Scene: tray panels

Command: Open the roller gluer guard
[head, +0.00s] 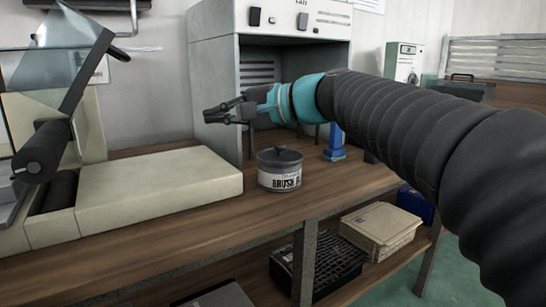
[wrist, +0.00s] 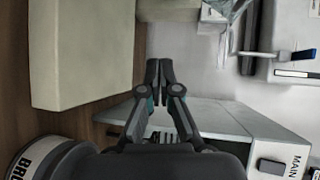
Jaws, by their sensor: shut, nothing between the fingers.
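The roller gluer (head: 160,185) is a cream machine at the left of the bench, with dark rollers (head: 45,150) at its left part. Its clear guard panel (head: 62,45) stands tilted up above the rollers, held by a dark side arm with a small knob at its top right. My gripper (head: 208,115) is to the right of the guard, above the bench, and touches nothing. Its fingers are together and empty. In the wrist view my gripper (wrist: 160,68) is also shut, with the cream bed (wrist: 80,55) to its left.
A lidded grey pot (head: 280,170) labelled as brush stands on the bench below my gripper. A grey cabinet (head: 215,65) with switches stands behind it. A blue item (head: 335,142) stands right of the pot. Boxes (head: 380,228) lie on the lower shelf.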

